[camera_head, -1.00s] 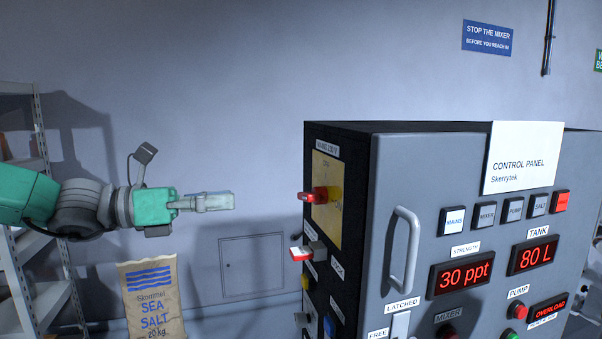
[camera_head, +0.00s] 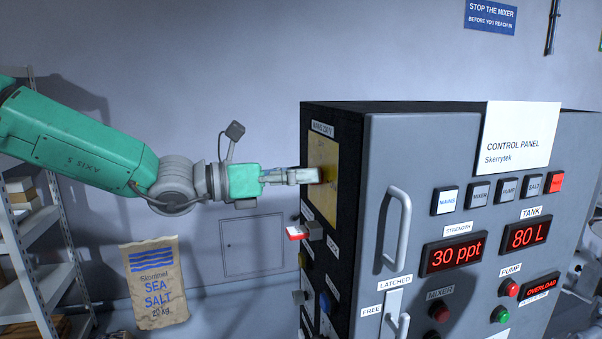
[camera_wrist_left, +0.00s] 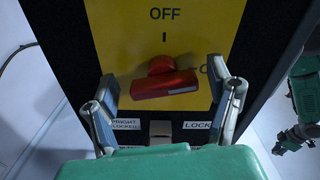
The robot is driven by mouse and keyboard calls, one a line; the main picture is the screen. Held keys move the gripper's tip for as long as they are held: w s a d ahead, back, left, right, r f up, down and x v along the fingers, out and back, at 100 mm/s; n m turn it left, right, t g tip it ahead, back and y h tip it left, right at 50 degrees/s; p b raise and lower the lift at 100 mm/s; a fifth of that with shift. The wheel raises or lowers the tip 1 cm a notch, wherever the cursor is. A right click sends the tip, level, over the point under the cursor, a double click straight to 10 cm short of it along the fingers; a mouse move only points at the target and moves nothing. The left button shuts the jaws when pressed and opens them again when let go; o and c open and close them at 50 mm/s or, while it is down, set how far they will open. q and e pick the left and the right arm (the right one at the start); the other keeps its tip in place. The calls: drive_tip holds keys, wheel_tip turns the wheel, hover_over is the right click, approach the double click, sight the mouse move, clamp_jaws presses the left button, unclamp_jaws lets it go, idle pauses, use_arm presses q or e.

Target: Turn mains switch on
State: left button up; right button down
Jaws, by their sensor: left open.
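The mains switch is a red handle (camera_wrist_left: 165,84) on a yellow plate (camera_wrist_left: 195,30) on the side of the control cabinet. OFF is printed above it, and its bar lies nearly level, tilted slightly. My left gripper (camera_wrist_left: 165,110) is open, with one finger on each side of the handle and gaps at both ends. In the head view my left gripper (camera_head: 318,175) reaches the yellow plate (camera_head: 325,205) and hides the handle. A green and dark part of my own body (camera_wrist_left: 300,115) shows small at the right of the wrist view; any jaws there are unclear.
Below the plate, a red-and-white lever (camera_head: 297,233) juts from the cabinet side. The front face has a grey handle (camera_head: 398,230) and lit displays. A salt sack (camera_head: 155,285) and a shelf (camera_head: 35,215) stand at left.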

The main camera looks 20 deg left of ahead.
use_arm(q)
drive_tip(key=shift+d, duration=0.1)
drive_tip(key=c, duration=1.2)
drive_tip(key=shift+o, duration=0.2)
drive_tip(key=m+b, duration=0.2)
drive_tip(key=b, duration=0.2)
drive_tip(key=shift+f, duration=0.15)
drive_tip(key=shift+m+b, duration=0.4)
drive_tip(key=shift+b, duration=0.05)
drive_tip(key=shift+r, duration=0.2)
drive_tip(key=o, duration=1.2)
drive_tip(key=shift+c, duration=0.2)
drive_tip(key=shift+a, duration=0.2)
